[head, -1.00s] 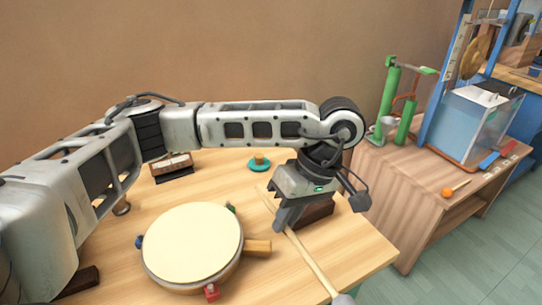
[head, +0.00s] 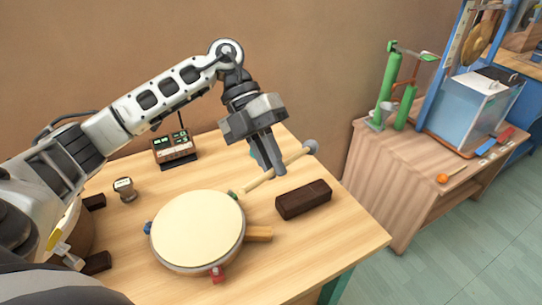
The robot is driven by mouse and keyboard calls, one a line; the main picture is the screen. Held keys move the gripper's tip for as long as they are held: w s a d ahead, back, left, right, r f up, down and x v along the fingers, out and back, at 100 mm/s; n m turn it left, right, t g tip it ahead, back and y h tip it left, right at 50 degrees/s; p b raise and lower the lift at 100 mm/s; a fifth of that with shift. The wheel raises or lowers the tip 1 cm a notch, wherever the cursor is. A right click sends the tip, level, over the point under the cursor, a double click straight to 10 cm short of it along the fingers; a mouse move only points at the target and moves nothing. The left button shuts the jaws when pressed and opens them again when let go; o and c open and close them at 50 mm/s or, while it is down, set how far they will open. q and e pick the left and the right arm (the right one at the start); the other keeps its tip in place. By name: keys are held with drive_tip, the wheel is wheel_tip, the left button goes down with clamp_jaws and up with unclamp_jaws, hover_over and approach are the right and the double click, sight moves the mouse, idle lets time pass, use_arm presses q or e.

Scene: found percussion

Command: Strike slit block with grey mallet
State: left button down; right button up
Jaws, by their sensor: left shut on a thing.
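The slit block (head: 303,199) is a dark brown block lying on the table, right of the drum. The grey mallet has a pale wooden stick (head: 292,160) and a round grey head (head: 311,147). My left gripper (head: 270,170) is shut on the stick, fingers pointing down, behind and left of the slit block. The stick slants up to the right, with its head beyond the block's far side. The mallet appears apart from the block. My right gripper is out of view.
A metronome-like device (head: 174,148) and a small knobbed object (head: 124,189) are farther left. A side table (head: 405,185) holds green cylinders and a tank.

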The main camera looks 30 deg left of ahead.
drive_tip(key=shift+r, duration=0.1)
use_arm(q)
wheel_tip(320, 180, down, 5)
drive_tip(key=b, duration=0.3)
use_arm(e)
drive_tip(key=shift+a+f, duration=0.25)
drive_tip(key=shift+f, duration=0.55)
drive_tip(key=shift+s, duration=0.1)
use_arm(q)
wheel_tip(320, 180, down, 5)
drive_tip(key=w+g+b, duration=0.2)
drive_tip(key=shift+n, duration=0.4)
wheel_tip(320, 180, up, 5)
drive_tip(key=p, duration=0.4)
drive_tip(key=shift+s+r+p, duration=0.15)
drive_tip(key=shift+p, duration=0.2)
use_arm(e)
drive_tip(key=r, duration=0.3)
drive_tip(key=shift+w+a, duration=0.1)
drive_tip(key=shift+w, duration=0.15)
